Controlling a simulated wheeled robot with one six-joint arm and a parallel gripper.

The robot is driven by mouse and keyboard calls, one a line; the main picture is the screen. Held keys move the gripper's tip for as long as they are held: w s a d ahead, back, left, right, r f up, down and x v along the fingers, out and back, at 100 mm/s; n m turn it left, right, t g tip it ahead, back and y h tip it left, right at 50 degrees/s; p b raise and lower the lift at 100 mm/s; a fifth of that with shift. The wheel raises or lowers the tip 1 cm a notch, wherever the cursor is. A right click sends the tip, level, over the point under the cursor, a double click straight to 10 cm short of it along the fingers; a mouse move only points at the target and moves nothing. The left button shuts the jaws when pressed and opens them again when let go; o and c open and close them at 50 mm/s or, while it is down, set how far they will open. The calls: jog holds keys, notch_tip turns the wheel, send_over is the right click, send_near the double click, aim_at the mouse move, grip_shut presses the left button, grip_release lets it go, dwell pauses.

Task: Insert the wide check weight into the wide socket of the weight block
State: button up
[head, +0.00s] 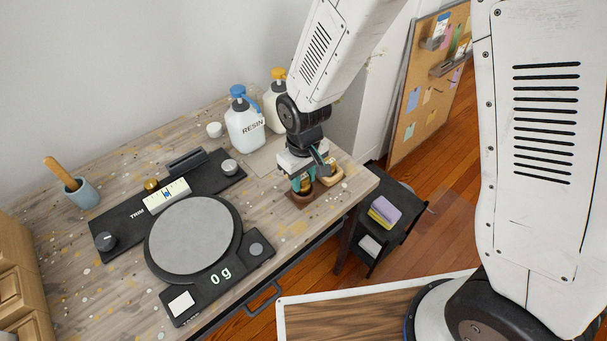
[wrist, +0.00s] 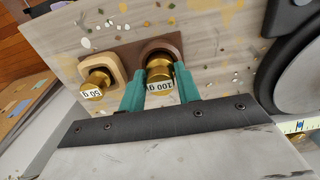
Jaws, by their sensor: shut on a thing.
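The brass wide check weight (wrist: 159,73), labelled 100 g, is between the teal fingers of my gripper (wrist: 159,88), which is shut on it. The dark brown wide socket (wrist: 174,41) of the weight block lies right at the weight, its rim showing around the far side. I cannot tell how deep the weight sits in it. The light wood socket part (wrist: 117,62) beside it bears a smaller brass weight (wrist: 95,82) labelled 50 g. In the head view my gripper (head: 303,185) points down over the dark brown block (head: 298,201), near the table's right corner, hiding most of the weight.
A scale (head: 193,236) reading 0 g lies to the left, with a black trim panel (head: 128,222) behind it. A resin bottle (head: 243,127) and a yellow-capped bottle (head: 276,108) stand behind my gripper. The table's front edge is close to the block.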

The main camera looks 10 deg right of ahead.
aim_at(305, 179)
jog(key=shift+f, duration=0.2)
jog(key=o, duration=1.1)
notch_tip(305, 179, up, 8)
jog(key=shift+f, duration=0.1)
jog(key=shift+s+d, duration=0.15)
jog(key=shift+s, duration=0.1)
jog(key=s+d+r+m, duration=0.2)
jog(key=s+d+r, duration=0.4)
jog(key=s+d+r+m+t, duration=0.1)
jog(key=s+d+r+m, duration=0.1)
jog(key=s+d+r, duration=0.4)
jog(key=s+d+r+m, duration=0.2)
jog(key=s+d+r, duration=0.5)
jog(key=d+r, duration=0.1)
jog(key=shift+d+m, duration=0.2)
jog(key=shift+m, duration=0.2)
